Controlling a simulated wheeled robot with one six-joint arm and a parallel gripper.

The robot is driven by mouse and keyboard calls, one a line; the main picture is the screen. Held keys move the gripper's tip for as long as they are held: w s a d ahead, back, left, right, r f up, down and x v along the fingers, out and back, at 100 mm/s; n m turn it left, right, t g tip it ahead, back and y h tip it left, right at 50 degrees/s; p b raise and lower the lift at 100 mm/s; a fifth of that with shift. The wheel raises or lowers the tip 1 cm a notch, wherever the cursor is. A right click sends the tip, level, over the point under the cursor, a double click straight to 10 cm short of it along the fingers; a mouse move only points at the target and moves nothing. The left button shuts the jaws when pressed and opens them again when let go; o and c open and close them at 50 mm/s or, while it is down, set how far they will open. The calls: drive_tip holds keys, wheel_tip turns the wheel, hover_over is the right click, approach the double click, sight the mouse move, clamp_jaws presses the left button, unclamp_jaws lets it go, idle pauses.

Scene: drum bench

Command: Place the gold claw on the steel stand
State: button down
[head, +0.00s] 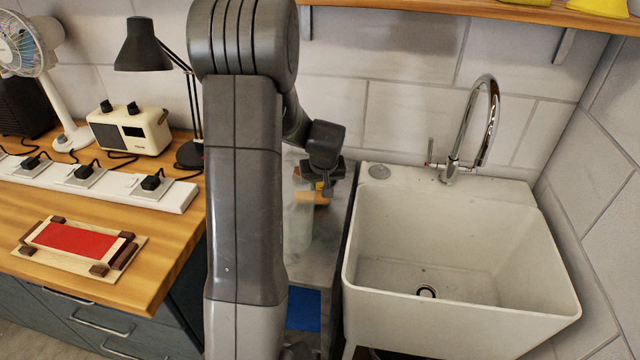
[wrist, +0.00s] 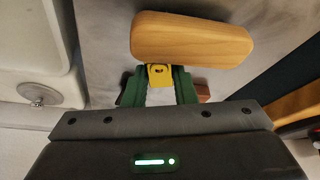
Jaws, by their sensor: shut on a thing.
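My gripper (head: 318,188) is over the grey stand between bench and sink. In the wrist view, its green fingers (wrist: 160,88) are shut on a small yellow-gold piece, which I take for the gold claw (wrist: 159,73). A rounded wooden piece (wrist: 190,40) lies just beyond the fingertips against the gold piece; I cannot tell whether the two are joined. In the head view the held thing shows only as a small orange patch (head: 311,198). The grey top, likely the steel stand (head: 325,250), is partly hidden by my arm. Any contact with it is unclear.
A white sink (head: 460,300) with a tall tap (head: 490,115) stands right of the stand. The wooden bench (head: 165,240) on the left holds a power strip (head: 115,187), radio (head: 130,130), lamp (head: 140,50) and red-topped wooden tray (head: 130,247). A blue square (head: 304,310) lies at the stand's near end.

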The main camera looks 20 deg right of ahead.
drive_tip(key=c, duration=1.2)
unclamp_jaws()
drive_tip(key=shift+f, duration=0.1)
drive_tip(key=shift+r, duration=0.35)
drive_tip(key=v, duration=1.1)
drive_tip(key=shift+s+r, duration=0.2)
drive_tip(key=shift+r, duration=0.1)
